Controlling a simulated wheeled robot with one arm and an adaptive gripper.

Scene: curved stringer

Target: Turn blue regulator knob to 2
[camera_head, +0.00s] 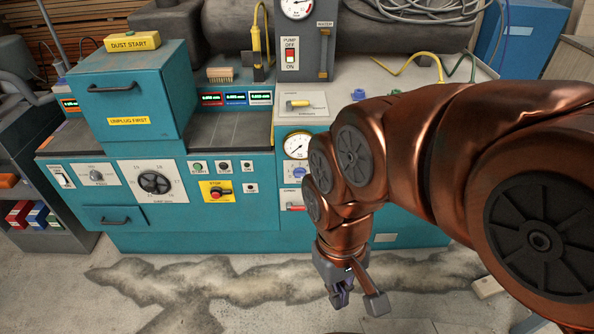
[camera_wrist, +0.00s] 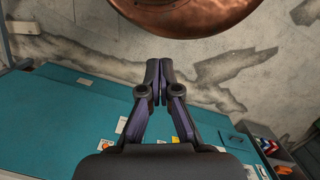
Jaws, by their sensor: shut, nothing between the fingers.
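A blue regulator knob (camera_head: 299,172) sits on a white panel on the teal machine front, below a round pressure gauge (camera_head: 297,146). It is partly hidden by my copper arm, and its scale is too small to read. My gripper (camera_head: 341,301) hangs low in front of the machine, below and right of the knob, over the floor. It touches nothing that I can see. In the wrist view my gripper (camera_wrist: 158,64) has its two fingertips together and is empty. I cannot make out the blue knob in the wrist view.
A red stop button on a yellow plate (camera_head: 216,192) and a black dial (camera_head: 154,182) sit left of the knob. A red-handled switch (camera_head: 295,207) lies just below it. My arm covers the machine's right front. The floor (camera_head: 250,285) ahead is stained but clear.

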